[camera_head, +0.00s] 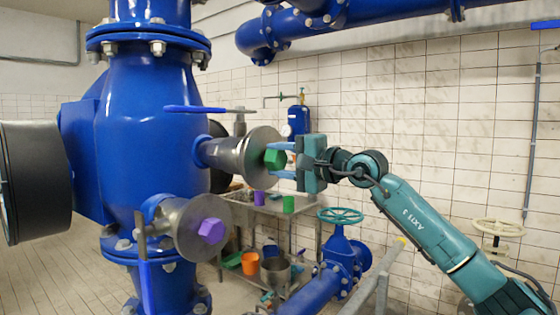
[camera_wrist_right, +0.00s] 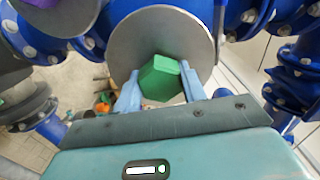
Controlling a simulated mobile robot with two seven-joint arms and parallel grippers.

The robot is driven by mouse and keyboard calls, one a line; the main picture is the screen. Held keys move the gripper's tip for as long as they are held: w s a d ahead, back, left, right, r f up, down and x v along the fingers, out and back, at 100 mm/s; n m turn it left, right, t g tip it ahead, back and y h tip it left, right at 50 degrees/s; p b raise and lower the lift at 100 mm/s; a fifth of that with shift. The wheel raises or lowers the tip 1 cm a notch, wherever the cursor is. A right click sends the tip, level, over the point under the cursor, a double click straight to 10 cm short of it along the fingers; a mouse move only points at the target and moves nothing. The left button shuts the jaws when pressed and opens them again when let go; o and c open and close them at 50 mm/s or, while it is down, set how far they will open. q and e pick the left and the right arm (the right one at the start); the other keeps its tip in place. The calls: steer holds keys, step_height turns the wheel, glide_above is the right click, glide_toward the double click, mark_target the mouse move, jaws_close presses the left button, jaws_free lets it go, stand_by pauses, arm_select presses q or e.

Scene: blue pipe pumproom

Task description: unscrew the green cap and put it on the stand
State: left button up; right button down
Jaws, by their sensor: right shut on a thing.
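The green cap (camera_head: 275,159) is a hexagonal piece at the face of a round metal flange (camera_head: 250,155) on the upper side pipe of the large blue pump body. My right gripper (camera_head: 282,160) comes from the right and is shut on it. In the right wrist view, the two blue fingers flank the green cap (camera_wrist_right: 161,80), with the grey flange disc (camera_wrist_right: 150,35) close behind. I cannot tell whether cap and flange touch. A metal stand (camera_head: 310,212) in the background carries a purple cylinder (camera_head: 259,198) and a green cylinder (camera_head: 289,204). My left gripper is not in view.
A purple hexagonal cap (camera_head: 211,230) sits on a lower flange. A blue lever handle (camera_head: 195,109) lies above the upper pipe. A teal handwheel valve (camera_head: 340,215) and blue pipe stand in front of the stand's right side. An orange bucket (camera_head: 250,263) is below.

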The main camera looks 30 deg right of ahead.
steer(key=shift+s, duration=0.15)
stand_by(0.3)
steer(key=shift+s+d+b, duration=0.2)
steer(key=shift+s+b, duration=0.05)
steer(key=shift+b, duration=0.1)
steer(key=shift+s+d, duration=0.1)
steer(key=shift+s, duration=0.15)
steer(key=shift+s+d+b, duration=0.1)
steer(key=shift+s+b, duration=0.25)
stand_by(0.4)
steer(key=shift+b+v, duration=1.55)
steer(key=shift+v, duration=0.7)
steer(key=shift+f, duration=0.2)
